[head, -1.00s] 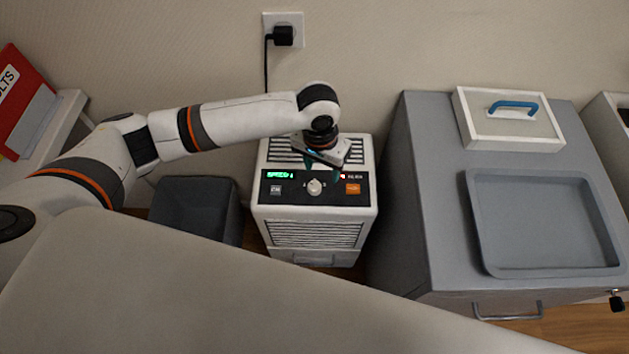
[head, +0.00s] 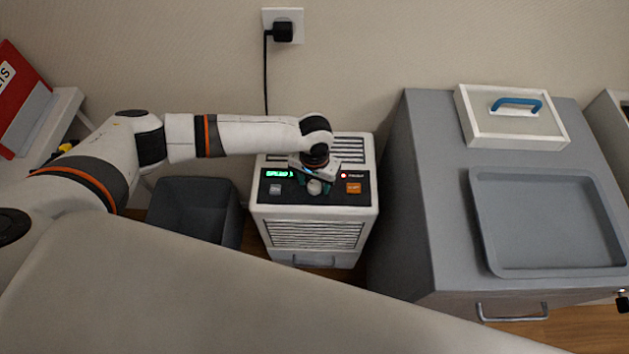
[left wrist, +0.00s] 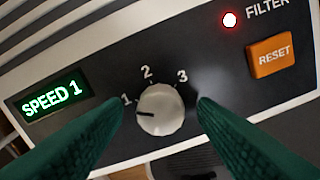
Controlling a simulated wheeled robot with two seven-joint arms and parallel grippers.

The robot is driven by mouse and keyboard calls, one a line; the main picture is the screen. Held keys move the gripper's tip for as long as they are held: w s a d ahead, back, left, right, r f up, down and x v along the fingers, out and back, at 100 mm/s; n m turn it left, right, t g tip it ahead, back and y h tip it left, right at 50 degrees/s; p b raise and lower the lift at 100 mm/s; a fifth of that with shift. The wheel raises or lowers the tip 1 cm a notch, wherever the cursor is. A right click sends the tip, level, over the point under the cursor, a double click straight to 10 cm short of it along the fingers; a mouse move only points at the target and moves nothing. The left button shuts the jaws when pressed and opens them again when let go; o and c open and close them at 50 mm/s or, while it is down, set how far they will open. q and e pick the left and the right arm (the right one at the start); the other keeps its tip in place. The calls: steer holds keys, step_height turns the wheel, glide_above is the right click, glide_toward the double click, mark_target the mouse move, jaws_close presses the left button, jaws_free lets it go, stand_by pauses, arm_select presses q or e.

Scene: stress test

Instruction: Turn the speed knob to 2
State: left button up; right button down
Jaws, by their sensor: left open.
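The white speed knob (left wrist: 161,109) sits on the black panel of the white unit (head: 315,234). Its dark pointer mark is on the left side, near the printed 1; 2 and 3 are printed above and to the right. The green display (left wrist: 52,97) reads SPEED 1. My left gripper (left wrist: 152,101) is open, its green fingers on either side of the knob with gaps showing. In the head view the left gripper (head: 315,183) is over the panel, and the knob (head: 314,187) shows just below it. My right gripper is in neither view.
An orange RESET button (left wrist: 272,53) and a lit red filter light (left wrist: 229,20) are on the panel's right. A dark bin (head: 190,209) stands left of the unit. A grey cabinet (head: 432,200) with a tray (head: 483,220) stands right.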

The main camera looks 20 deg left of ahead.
arm_select(q)
steer(key=shift+f, duration=0.15)
steer(key=shift+c, duration=0.5)
steer(key=c, duration=0.9)
steer(key=shift+o, duration=0.2)
steer(key=shift+s+r+m+p, duration=0.1)
steer(key=shift+r+m+p, duration=0.1)
steer(key=shift+m+p, duration=1.1)
steer(key=m+p, duration=0.2)
steer(key=shift+m, duration=0.3)
steer(key=m+p, duration=0.1)
steer(key=m, duration=0.2)
steer(key=shift+f+p, duration=0.1)
steer(key=shift+p, duration=0.3)
steer(key=shift+m+p, duration=0.45)
steer(key=shift+m, duration=1.35)
steer(key=o, duration=1)
steer(key=shift+f, duration=0.1)
steer(key=shift+c, duration=0.2)
